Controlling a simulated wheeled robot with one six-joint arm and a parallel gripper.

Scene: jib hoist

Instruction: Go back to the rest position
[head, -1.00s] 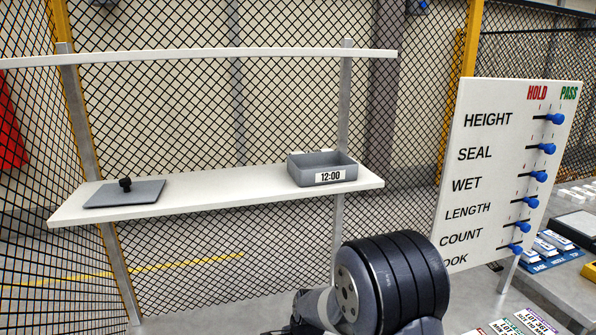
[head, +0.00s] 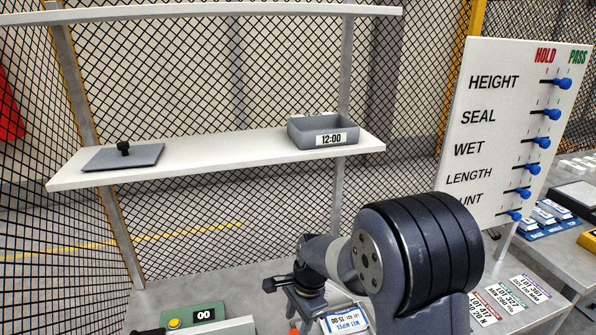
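My gripper (head: 304,306) hangs at the bottom centre of the head view, below my dark ribbed arm joint.
A shelf (head: 230,157) behind holds a grey lid (head: 108,158) and a grey bin marked 12:00 (head: 310,142). A HOLD/PASS slider board (head: 490,150) stands right. A green device (head: 195,318) sits lower left. Lot cards (head: 508,292) lie lower right.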

